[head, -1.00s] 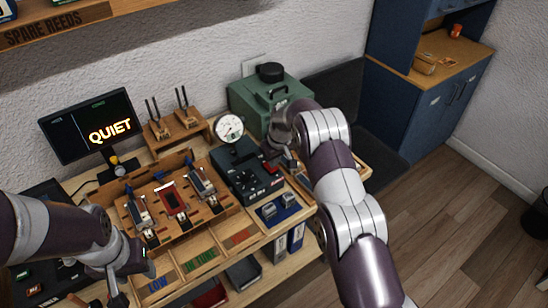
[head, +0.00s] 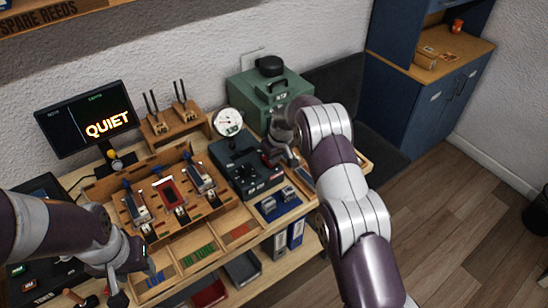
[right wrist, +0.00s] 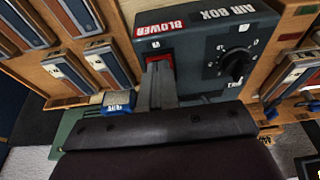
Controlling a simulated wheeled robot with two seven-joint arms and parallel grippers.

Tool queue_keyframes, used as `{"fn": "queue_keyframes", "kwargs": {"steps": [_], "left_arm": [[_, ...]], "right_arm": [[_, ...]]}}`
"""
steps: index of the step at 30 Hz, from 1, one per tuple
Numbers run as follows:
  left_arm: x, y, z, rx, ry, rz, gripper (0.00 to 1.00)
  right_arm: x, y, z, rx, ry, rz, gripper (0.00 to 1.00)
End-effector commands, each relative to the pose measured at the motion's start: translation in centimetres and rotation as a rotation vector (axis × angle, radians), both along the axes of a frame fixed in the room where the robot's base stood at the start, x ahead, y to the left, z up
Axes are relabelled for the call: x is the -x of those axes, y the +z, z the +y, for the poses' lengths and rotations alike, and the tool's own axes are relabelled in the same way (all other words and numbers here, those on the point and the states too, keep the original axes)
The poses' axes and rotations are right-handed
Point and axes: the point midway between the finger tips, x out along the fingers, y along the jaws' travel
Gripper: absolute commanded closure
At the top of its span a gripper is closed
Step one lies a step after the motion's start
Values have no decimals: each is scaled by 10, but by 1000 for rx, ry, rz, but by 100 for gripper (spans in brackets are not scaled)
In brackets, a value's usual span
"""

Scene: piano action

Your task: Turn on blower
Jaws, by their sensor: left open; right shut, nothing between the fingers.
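The dark air box (head: 238,160) stands on the bench, with a round gauge (head: 228,121) behind it. In the right wrist view the air box (right wrist: 205,45) shows a red BLOWER label, a black dial (right wrist: 236,60) and a red switch (right wrist: 158,60). My right gripper (right wrist: 158,72) is shut and empty, its fingertips at the red switch and covering part of it. I cannot tell whether they press it. In the head view my right gripper (head: 273,160) is over the box's right side. My left gripper (head: 132,278) is open at the lower left, away from the air box.
A monitor (head: 85,122) reads QUIET. A green case (head: 268,98) stands behind the air box. A wooden reed tray (head: 165,195) lies to its left, and a blue tray with small metal parts (head: 278,203) in front. A blue cabinet (head: 425,100) stands at the right.

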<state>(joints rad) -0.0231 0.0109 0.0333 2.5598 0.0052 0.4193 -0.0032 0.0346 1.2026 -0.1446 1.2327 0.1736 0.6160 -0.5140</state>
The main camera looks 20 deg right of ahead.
Motion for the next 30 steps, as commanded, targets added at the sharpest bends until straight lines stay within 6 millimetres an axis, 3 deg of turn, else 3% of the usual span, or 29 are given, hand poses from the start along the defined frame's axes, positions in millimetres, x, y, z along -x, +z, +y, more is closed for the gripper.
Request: {"fn": "queue_keyframes", "kwargs": {"steps": [17,20,25,27,30], "left_arm": [[0,-4,0,0,0,0,50],[0,2,0,0,0,0,50],[0,25,0,0,0,0,50],[0,5,0,0,0,-1,50],[0,-3,0,0,0,1,50]], "right_arm": [[-11,7,4,1,1,-1,100],[-11,18,6,0,1,-2,100],[-8,57,11,0,0,-3,100],[1,60,8,1,-1,-3,100],[11,82,3,0,-1,-4,100]]}}
